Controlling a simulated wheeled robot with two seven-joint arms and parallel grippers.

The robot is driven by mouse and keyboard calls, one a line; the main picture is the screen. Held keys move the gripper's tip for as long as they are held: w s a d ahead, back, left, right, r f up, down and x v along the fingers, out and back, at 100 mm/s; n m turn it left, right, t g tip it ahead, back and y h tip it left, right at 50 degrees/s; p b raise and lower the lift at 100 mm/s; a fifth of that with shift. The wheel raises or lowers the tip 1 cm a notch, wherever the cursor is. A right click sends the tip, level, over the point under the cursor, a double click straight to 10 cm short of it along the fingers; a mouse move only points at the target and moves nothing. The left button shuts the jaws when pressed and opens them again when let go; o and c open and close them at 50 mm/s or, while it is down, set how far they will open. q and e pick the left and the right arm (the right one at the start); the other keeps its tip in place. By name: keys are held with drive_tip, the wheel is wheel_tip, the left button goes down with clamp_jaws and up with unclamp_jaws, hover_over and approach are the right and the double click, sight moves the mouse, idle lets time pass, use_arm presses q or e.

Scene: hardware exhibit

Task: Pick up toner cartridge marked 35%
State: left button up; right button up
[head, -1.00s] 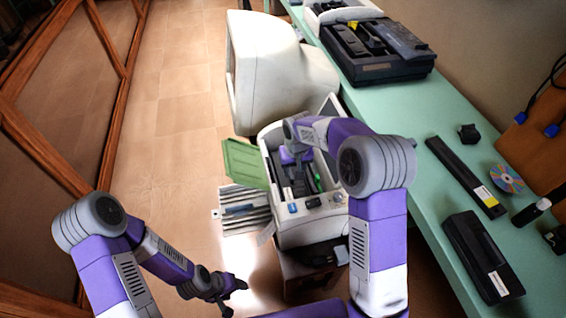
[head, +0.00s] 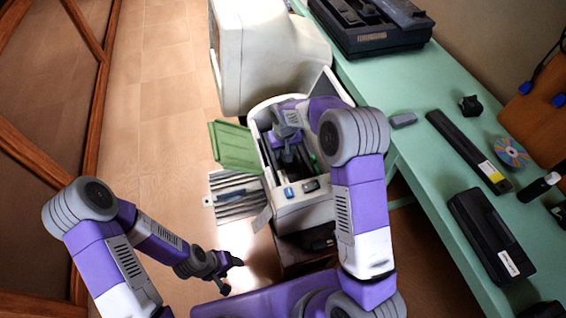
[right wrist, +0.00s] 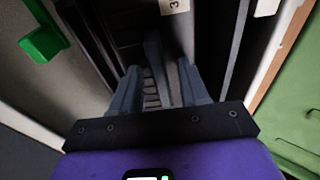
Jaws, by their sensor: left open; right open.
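An open white printer (head: 300,214) stands in the middle of the head view. My right gripper (right wrist: 158,88) is inside it, open, fingers pointing down among dark parts. In the right wrist view a white label (right wrist: 174,6) with a partial "3" sits on a dark part, likely a toner cartridge (right wrist: 127,22), beyond the fingertips. The rest of the label is cut off. Nothing is clearly held between the fingers. In the head view, my right arm hides most of the printer's inside. My left gripper (head: 231,275) is open and empty, low at the left of the printer.
A green panel (head: 235,147) and a grey slatted tray (head: 235,196) stick out left of the printer. A green table (head: 425,195) on the right holds a long black bar (head: 462,145), a black case (head: 486,240) and a disc (head: 511,152). Open floor lies left.

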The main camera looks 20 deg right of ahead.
clamp_jaws()
drive_tip(key=shift+r, duration=0.1)
idle(1.2)
